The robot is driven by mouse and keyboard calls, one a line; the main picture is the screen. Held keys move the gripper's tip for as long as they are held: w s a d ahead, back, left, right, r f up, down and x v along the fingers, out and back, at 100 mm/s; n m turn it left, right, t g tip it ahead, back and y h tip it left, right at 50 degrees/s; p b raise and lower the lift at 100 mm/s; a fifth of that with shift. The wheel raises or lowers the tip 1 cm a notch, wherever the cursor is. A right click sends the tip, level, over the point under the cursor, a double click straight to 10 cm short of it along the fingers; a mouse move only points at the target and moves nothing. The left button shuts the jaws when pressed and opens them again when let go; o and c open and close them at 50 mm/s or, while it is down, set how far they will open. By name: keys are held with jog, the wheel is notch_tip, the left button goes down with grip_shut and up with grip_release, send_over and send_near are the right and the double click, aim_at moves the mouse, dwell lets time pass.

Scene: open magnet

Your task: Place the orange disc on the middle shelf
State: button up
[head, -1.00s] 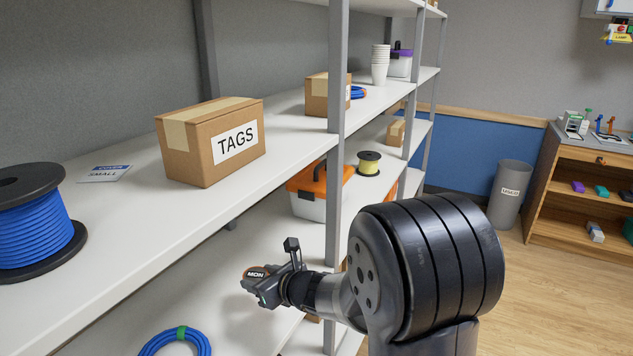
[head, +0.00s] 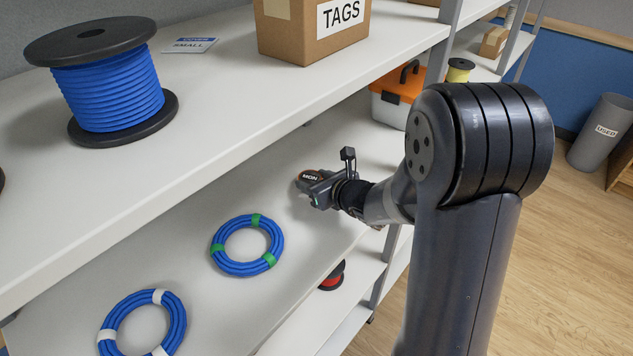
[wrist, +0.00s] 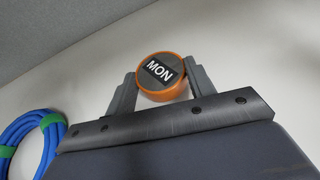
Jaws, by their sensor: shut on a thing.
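The orange disc (wrist: 162,92) has a dark face with a label reading MON. In the wrist view it sits between the two fingers of my gripper (wrist: 162,88), which is shut on it. In the head view the disc (head: 308,181) shows at the tip of my gripper (head: 312,188), over the middle shelf (head: 190,240). I cannot tell whether the disc touches the shelf surface.
A blue cable coil with green ties (head: 247,245) lies left of my gripper, and one with white ties (head: 143,325) lies nearer. An orange-lidded toolbox (head: 392,108) stands beyond. The upper shelf holds a blue spool (head: 108,95) and a TAGS box (head: 310,35). A red spool (head: 332,276) sits below.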

jog(key=shift+f, duration=0.2)
jog(key=shift+f, duration=0.15)
jog(key=o, duration=1)
jog(key=shift+r, duration=0.35)
jog(key=v, duration=1.2)
jog(key=shift+s+f, duration=0.1)
jog(key=shift+f, duration=0.05)
